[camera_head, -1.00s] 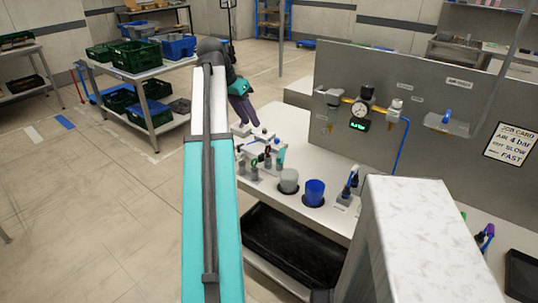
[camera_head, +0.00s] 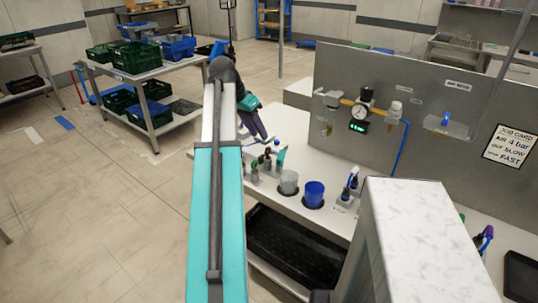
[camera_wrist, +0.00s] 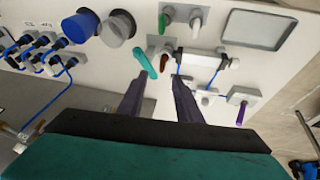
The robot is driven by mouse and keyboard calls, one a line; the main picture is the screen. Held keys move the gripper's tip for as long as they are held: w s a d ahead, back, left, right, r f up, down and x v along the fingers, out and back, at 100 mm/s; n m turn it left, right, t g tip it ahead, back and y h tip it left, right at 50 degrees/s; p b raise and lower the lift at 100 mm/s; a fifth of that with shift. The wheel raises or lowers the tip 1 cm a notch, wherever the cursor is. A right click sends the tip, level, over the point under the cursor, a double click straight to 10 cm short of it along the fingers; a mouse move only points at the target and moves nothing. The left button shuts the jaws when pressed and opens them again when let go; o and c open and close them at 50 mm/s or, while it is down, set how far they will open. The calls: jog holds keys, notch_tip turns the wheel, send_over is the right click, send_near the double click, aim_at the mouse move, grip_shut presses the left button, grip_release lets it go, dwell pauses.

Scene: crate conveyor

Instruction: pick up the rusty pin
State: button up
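A reddish-brown pin (camera_wrist: 165,60), which looks like the rusty pin, stands in a small holder on the white bench in the wrist view. A teal pin (camera_wrist: 147,63) leans right beside it. My gripper (camera_wrist: 158,80) is open, its two dark purple fingers apart and nothing seen between them. The brown pin shows just beyond the fingertips, between their lines; I cannot tell the height gap. In the head view my gripper (camera_head: 264,136) is over the left end of the bench, and its fingers partly hide the pin cluster.
Green (camera_wrist: 163,22) and white (camera_wrist: 196,28) pins stand in a nearby holder, and a purple pin (camera_wrist: 241,113) to the right. A grey cup (camera_head: 289,183) and a blue cup (camera_head: 314,194) sit in the bench. A grey panel (camera_head: 400,90) rises behind.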

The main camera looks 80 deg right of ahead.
jog(key=shift+x, duration=1.5)
jog(key=p, duration=0.2)
send_over(268, 157)
jog(key=shift+w+a+f, duration=0.1)
jog(key=shift+w+f, duration=0.1)
jog(key=shift+f, duration=0.95)
jog(key=shift+w+a+f, duration=0.1)
jog(key=shift+w+f, duration=0.1)
jog(key=shift+f, duration=1)
grip_shut()
